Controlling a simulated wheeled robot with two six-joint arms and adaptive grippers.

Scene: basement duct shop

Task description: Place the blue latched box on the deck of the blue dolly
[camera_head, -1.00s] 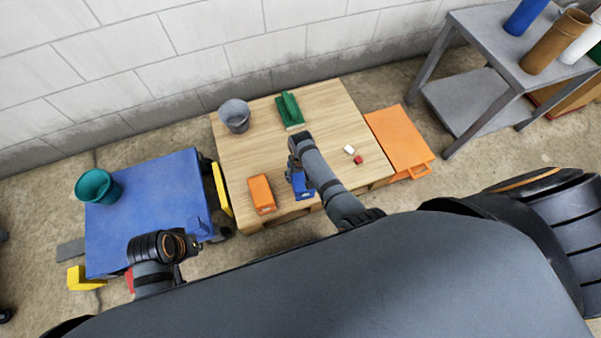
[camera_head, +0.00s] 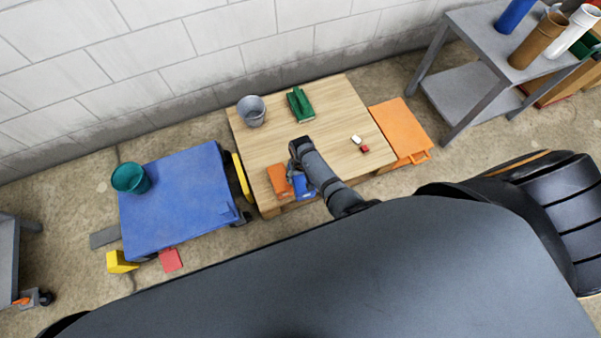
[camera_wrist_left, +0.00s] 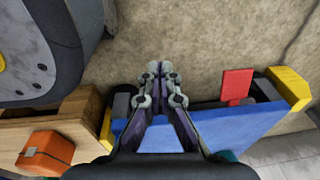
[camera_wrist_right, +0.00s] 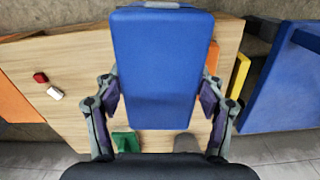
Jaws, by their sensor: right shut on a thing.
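The blue latched box (camera_head: 304,187) is in my right gripper (camera_head: 296,165), over the front of the wooden pallet table, partly in front of the orange box. In the right wrist view the box (camera_wrist_right: 163,65) fills the space between the two fingers (camera_wrist_right: 160,95). I cannot tell its exact height above the boards. The blue dolly (camera_head: 185,200) stands left of the table with a teal bucket (camera_head: 130,179) on its far left corner; most of its deck is bare. My left gripper (camera_wrist_left: 160,72) is shut and empty in the left wrist view, above the dolly side; the head view hides it.
The pallet table (camera_head: 265,145) holds an orange box (camera_head: 278,180), grey bucket (camera_head: 251,112), green item (camera_head: 300,105) and small white and red blocks (camera_head: 364,148). A yellow piece (camera_head: 243,178) stands between table and dolly. An orange dolly (camera_head: 402,130) is at right.

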